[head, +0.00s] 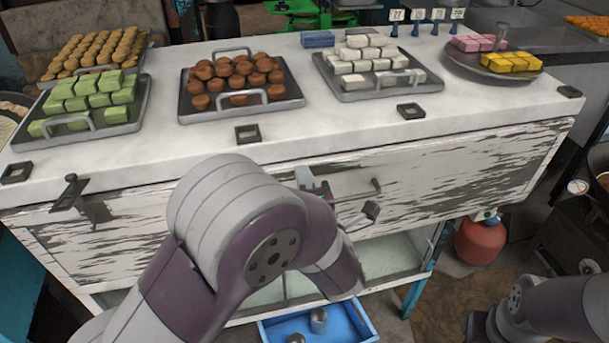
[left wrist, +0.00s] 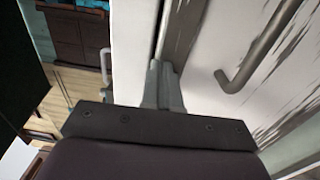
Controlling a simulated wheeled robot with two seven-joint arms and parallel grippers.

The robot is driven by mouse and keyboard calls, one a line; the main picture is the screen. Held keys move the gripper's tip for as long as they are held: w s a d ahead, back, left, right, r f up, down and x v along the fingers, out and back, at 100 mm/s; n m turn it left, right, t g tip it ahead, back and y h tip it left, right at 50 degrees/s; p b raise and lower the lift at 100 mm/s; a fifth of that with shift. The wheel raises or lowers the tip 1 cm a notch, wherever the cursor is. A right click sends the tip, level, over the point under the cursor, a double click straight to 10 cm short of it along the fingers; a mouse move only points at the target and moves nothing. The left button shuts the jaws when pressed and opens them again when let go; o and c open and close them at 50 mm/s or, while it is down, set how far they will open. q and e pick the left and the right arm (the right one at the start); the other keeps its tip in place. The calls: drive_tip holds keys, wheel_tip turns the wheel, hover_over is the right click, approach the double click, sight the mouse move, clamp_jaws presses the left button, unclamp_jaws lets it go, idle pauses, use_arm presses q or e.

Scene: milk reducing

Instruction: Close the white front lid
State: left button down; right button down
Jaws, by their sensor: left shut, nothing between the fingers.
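The white front lid (head: 455,170) is the long panel with worn, dark-streaked paint along the counter's front. Its bar handle (head: 376,185) shows right of my left arm, and part of the lid is hidden behind that arm. I cannot tell whether it sits flush. My left gripper (head: 308,178) is at the counter front, left of the handle, mostly hidden by its own arm. In the left wrist view its shut, empty fingers (left wrist: 163,75) point at the lid's edge, with the streaked lid face (left wrist: 225,75) and the handle (left wrist: 262,50) to the right. My right gripper is out of view.
The white countertop (head: 340,125) holds trays of green, brown and white sweets and a round plate (head: 492,65). A blue drawer or tray (head: 360,320) stands low below the front. A red gas cylinder (head: 478,240) stands at the right.

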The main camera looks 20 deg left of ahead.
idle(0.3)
use_arm(q)
drive_tip(key=shift+w+a+r+g, duration=0.3)
drive_tip(key=shift+w+a+r, duration=0.15)
drive_tip(key=shift+w, duration=0.25)
